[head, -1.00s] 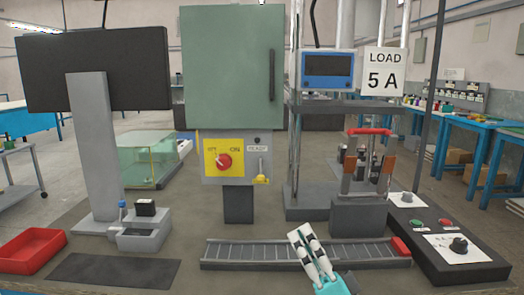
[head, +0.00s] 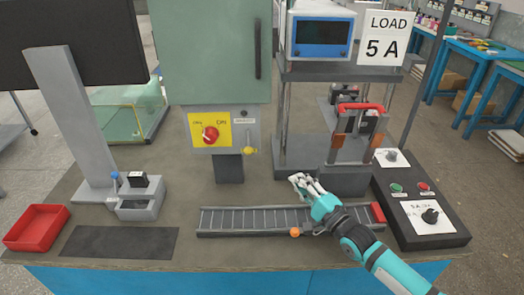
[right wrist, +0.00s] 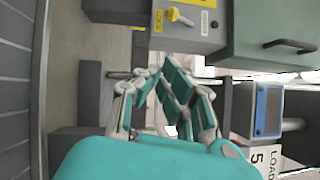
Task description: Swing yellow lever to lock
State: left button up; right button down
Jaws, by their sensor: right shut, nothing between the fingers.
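The yellow lever (head: 249,150) is on the lower right of the grey control box (head: 220,144) under the green cabinet. Its yellow end points down, below a small label. In the right wrist view the yellow lever (right wrist: 178,16) shows near the top edge, apart from my fingers. My right gripper (head: 300,181) is above the roller track, lower and to the right of the lever. In the right wrist view its fingers (right wrist: 160,76) are shut with nothing between them. My left gripper is not in view.
The red rotary switch (head: 211,135) on a yellow plate is left of the lever. A press frame with a red handle (head: 361,107) stands to the right. The roller track (head: 250,220) lies in front. The tabletop between track and control box is clear.

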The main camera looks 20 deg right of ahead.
aim_at(248, 142)
jog(key=shift+s+a+r+p+x, duration=0.2)
jog(key=shift+a+x, duration=0.25)
jog(key=shift+x, duration=1.7)
jog(key=shift+s+a+f+p+x, duration=0.1)
jog(key=shift+a+p+x, duration=0.3)
jog(key=shift+x, duration=1.75)
jog(key=shift+s+a+r+p+x, duration=0.15)
jog(key=shift+a+x, duration=0.4)
jog(key=shift+x, duration=1.55)
jog(key=shift+s, duration=0.1)
